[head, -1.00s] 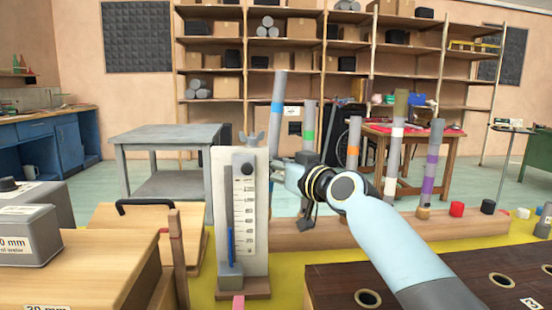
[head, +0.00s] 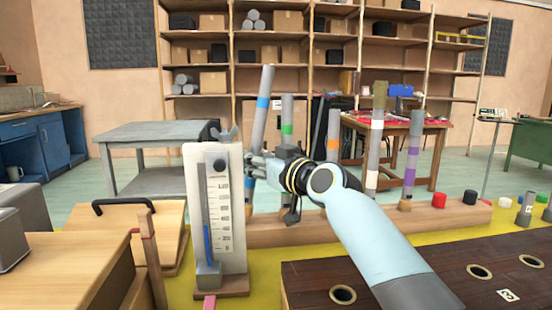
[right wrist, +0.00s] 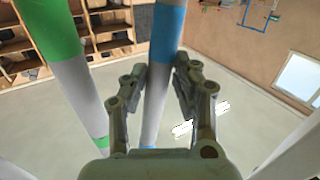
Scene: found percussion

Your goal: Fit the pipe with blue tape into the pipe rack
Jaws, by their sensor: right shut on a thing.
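The grey pipe with blue tape (head: 262,103) stands nearly upright, leaning a little right at its top, behind the left end of the wooden pipe rack (head: 330,229). My right gripper (head: 257,168) is shut on this pipe below the tape. In the right wrist view the pipe (right wrist: 157,85) runs between the two fingers (right wrist: 155,100). The pipe's lower end shows low beside the gauge board, near the rack's left end. I cannot tell whether it sits in the rack. My left gripper is not in view.
Pipes with green tape (head: 287,128), orange tape (head: 333,146), white tape (head: 373,150) and purple tape (head: 410,160) stand along the rack. The white gauge board (head: 232,215) stands close in front, left of my gripper. A dark board with holes (head: 400,278) lies front right.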

